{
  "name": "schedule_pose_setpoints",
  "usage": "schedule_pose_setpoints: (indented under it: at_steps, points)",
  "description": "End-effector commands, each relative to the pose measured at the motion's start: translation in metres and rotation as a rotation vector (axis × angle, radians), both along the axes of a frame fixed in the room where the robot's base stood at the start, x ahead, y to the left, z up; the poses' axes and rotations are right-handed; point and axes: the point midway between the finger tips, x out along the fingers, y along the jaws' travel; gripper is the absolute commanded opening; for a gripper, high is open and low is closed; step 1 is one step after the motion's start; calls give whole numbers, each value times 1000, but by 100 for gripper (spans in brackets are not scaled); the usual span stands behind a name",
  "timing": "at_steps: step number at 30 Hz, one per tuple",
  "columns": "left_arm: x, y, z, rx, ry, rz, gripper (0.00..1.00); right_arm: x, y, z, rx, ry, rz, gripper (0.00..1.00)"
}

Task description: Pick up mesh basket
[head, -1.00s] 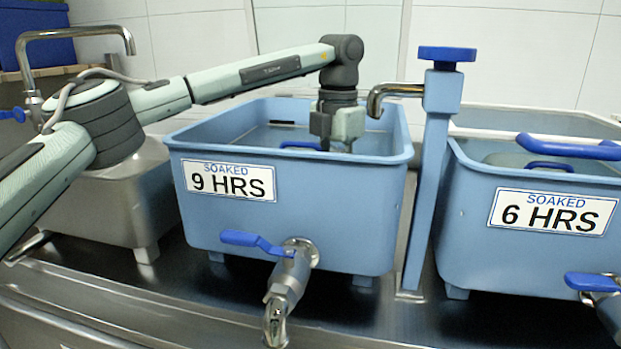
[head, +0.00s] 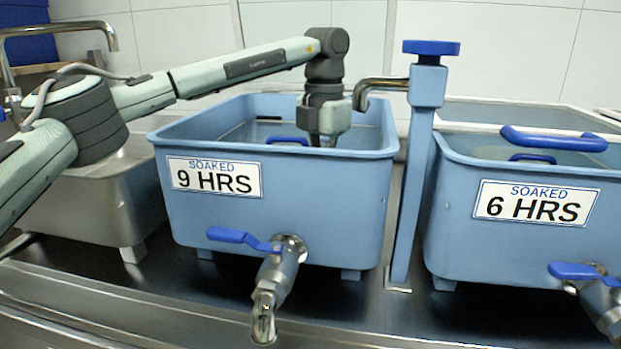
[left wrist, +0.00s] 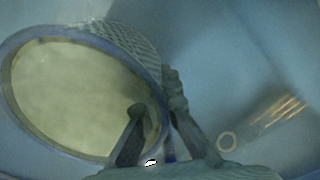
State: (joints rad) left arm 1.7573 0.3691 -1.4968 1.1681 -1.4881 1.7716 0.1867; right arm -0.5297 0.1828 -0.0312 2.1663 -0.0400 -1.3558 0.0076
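The mesh basket (left wrist: 130,42) shows in the left wrist view as a round basket with a blue-grey rim, mesh sides and a pale yellowish filling. It is inside the light blue basin labelled "SOAKED 9 HRS" (head: 280,195). In the head view a blue handle (head: 287,140) shows inside this basin; the basin wall hides most of the rest. My left gripper (head: 325,140) points down into the basin. In the left wrist view my left gripper (left wrist: 156,95) has one finger over the basket's inside and one outside the rim, with a gap between them. My right gripper is out of view.
A blue post with a tap (head: 421,150) stands right of the basin. Further right is a "SOAKED 6 HRS" basin (head: 480,240) with blue handles. A metal sink (head: 120,190) lies to the left. A drain valve (head: 275,275) sticks out in front.

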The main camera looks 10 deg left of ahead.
Motion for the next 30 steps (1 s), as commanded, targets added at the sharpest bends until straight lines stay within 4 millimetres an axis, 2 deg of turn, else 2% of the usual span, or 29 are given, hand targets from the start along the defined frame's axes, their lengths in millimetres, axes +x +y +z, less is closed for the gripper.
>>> schedule_pose_setpoints:
  at_steps: [8, 15, 21, 26, 30]
  points:
    - [1, 0, 25, -2, -5, 1, 0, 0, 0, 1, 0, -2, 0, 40]
    - [1, -1, 80, -3, -5, 1, 0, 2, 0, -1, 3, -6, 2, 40]
    - [1, -1, 132, -1, -5, 1, 0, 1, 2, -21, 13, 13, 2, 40]
    - [0, -1, 161, 0, -4, 1, 0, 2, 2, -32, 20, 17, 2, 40]
    - [0, 0, 176, 0, -1, 0, 0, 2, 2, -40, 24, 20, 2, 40]
